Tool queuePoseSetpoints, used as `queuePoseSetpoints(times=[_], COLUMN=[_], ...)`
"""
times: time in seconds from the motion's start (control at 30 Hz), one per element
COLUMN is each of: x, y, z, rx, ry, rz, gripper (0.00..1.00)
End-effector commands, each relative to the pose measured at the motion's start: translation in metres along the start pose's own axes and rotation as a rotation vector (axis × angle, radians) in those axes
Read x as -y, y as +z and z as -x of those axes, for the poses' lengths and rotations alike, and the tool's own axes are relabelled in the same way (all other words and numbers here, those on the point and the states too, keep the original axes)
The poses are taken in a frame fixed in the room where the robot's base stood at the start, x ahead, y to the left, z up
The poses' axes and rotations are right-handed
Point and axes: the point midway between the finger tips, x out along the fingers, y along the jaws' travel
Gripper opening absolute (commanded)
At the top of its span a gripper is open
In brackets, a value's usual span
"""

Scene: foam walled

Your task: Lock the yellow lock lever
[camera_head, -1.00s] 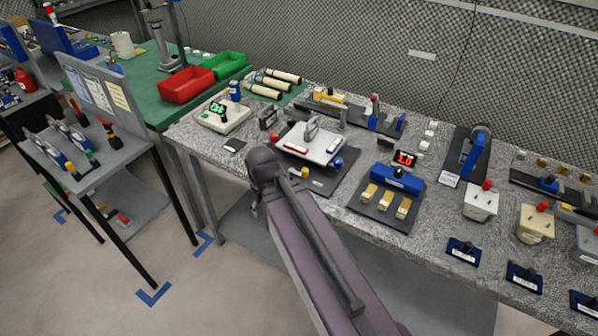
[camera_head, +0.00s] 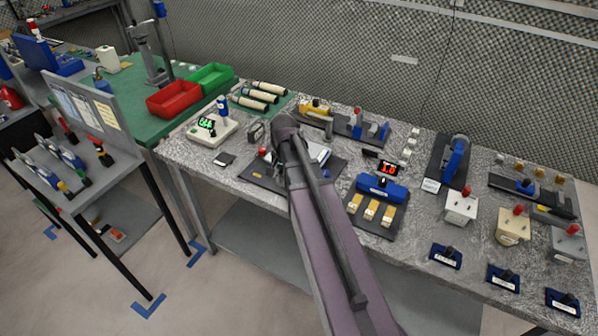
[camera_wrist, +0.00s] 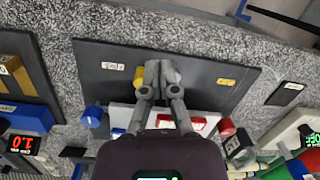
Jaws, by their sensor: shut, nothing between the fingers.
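In the wrist view a small yellow piece (camera_wrist: 139,76), likely the lock lever, shows on a dark board (camera_wrist: 205,58), partly hidden by my fingers. My gripper (camera_wrist: 160,72) is shut and empty, its tips over the board just right of the yellow piece; I cannot tell whether they touch. A white plate (camera_wrist: 122,115) with a red-and-white part (camera_wrist: 165,121) lies behind the fingers, between a blue knob (camera_wrist: 92,116) and a red knob (camera_wrist: 226,127). In the head view my arm covers much of this board (camera_head: 262,175), and the yellow piece is hidden.
Left of the board stands a white box with a green display (camera_head: 208,128). Right is a blue fixture (camera_head: 382,188) with yellow blocks. Behind is a station with a yellow part (camera_head: 316,106). The bench's front edge is close to the board.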

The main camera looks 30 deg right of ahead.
Motion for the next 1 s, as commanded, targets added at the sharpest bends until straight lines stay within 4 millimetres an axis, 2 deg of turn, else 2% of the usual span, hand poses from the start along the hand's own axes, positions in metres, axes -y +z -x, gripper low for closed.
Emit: queuePoseSetpoints(times=[0.03, 0.2, 0.4, 0.6, 1.0], x=[-0.003, -0.021, -0.039, -0.048, -0.049], y=[-0.015, -0.050, -0.079, -0.091, -0.091], z=[0.012, 0.033, 0.051, 0.057, 0.057], rx=[0.010, 0.045, 0.077, 0.093, 0.094], ry=[-0.007, -0.027, -0.042, -0.047, -0.048], rz=[-0.058, -0.252, -0.421, -0.498, -0.505], gripper=[0.00, 0.00, 0.00, 0.00, 0.00])
